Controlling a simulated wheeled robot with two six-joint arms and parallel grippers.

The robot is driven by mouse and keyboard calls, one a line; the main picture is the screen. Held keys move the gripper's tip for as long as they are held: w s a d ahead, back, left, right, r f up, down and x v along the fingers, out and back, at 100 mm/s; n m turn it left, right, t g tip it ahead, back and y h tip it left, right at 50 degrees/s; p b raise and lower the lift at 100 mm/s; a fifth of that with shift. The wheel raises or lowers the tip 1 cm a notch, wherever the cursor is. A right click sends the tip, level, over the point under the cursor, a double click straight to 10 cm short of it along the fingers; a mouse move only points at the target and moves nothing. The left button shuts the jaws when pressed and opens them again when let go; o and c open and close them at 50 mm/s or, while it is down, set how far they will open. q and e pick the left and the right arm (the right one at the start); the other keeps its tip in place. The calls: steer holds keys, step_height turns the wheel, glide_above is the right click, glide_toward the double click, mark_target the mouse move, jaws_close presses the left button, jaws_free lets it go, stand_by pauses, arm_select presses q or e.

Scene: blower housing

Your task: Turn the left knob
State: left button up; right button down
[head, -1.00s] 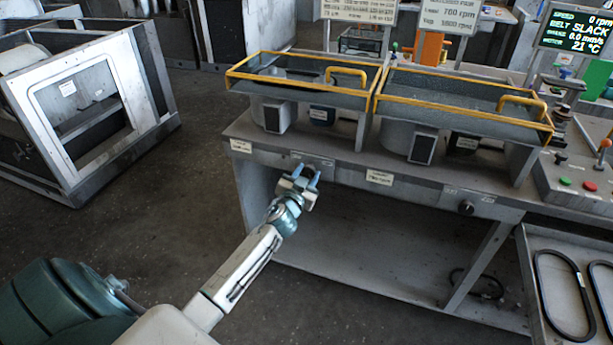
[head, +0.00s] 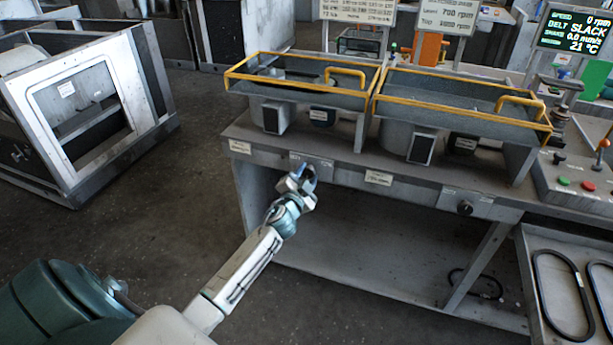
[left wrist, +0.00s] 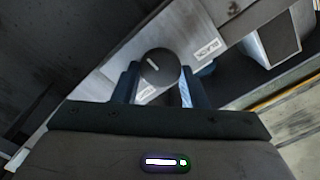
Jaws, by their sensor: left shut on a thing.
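The left knob is a round dark knob (left wrist: 159,67) with a pale index mark, on the front panel of the bench. In the left wrist view it sits between the two blue fingers of my left gripper (left wrist: 158,88), which is shut on it. In the head view my left gripper (head: 303,173) is at the bench's front edge, tilted, and hides the left knob. The right knob (head: 465,208) shows on the front panel further right. My right gripper is not in view.
Two trays with yellow rims, the left (head: 300,90) and the right (head: 462,110), stand on the bench (head: 340,165). A control box (head: 580,185) with coloured buttons is at the right. A metal frame housing (head: 85,100) stands at the left. The floor between is clear.

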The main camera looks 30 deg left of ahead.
arm_select(q)
steer(key=o, duration=1)
steer(key=shift+c, duration=0.2)
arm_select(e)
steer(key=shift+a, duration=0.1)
arm_select(q)
steer(key=shift+s+d+f, duration=0.15)
steer(key=shift+s, duration=0.4)
steer(key=b+v, duration=0.2)
steer(key=v, duration=0.7)
steer(key=shift+s, duration=0.4)
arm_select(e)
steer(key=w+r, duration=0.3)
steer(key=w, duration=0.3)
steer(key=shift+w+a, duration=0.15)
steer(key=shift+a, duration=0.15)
